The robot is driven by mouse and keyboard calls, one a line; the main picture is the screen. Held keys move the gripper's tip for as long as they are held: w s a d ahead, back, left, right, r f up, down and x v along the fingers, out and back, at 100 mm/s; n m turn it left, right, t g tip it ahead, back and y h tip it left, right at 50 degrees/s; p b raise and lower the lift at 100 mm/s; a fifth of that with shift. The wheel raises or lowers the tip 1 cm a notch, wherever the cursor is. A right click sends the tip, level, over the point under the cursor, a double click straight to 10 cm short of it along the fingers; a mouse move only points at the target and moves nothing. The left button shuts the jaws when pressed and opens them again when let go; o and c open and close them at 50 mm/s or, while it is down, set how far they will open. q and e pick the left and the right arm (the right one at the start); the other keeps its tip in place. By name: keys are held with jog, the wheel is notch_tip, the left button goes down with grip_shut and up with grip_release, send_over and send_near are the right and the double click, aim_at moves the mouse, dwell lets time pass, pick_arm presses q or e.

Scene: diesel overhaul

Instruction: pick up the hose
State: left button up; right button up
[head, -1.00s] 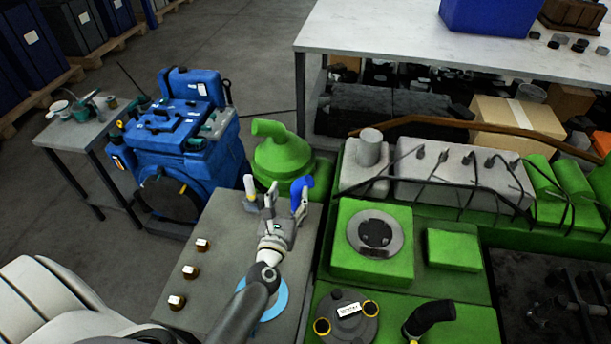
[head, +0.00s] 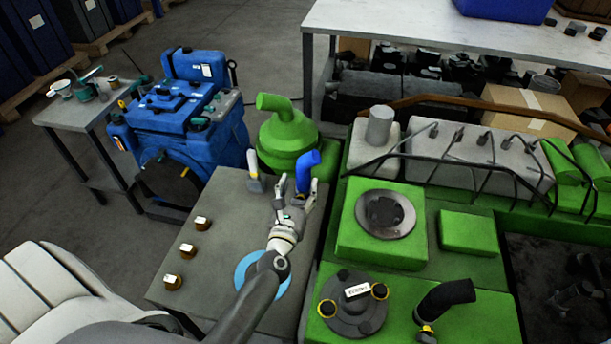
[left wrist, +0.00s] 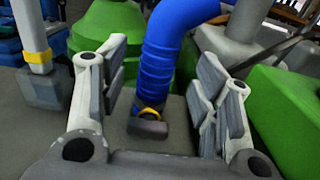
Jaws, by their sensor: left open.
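A ribbed blue hose (head: 307,172) stands upright on the grey bench top (head: 215,235), its upper end bent over. It also shows in the left wrist view (left wrist: 160,65), with a yellow ring near its foot on a small dark base. My left gripper (head: 297,188) is open at the hose. In the left wrist view its fingers (left wrist: 160,85) stand on either side of the hose, with gaps between. A second, black bent hose (head: 445,296) with a yellow ring stands on the green engine (head: 470,268). My right gripper is not in view.
A pale post with a yellow band (left wrist: 37,50) stands left of the fingers; the green funnel-shaped part (head: 288,135) is behind. Several small brown parts with white labels (head: 187,251) line the bench's left side. The green engine lies close right.

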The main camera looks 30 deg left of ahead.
aim_at(302, 178)
pick_arm(q)
jog(key=x, duration=0.6)
jog(key=shift+f, duration=0.1)
jog(key=c, duration=1.2)
grip_shut()
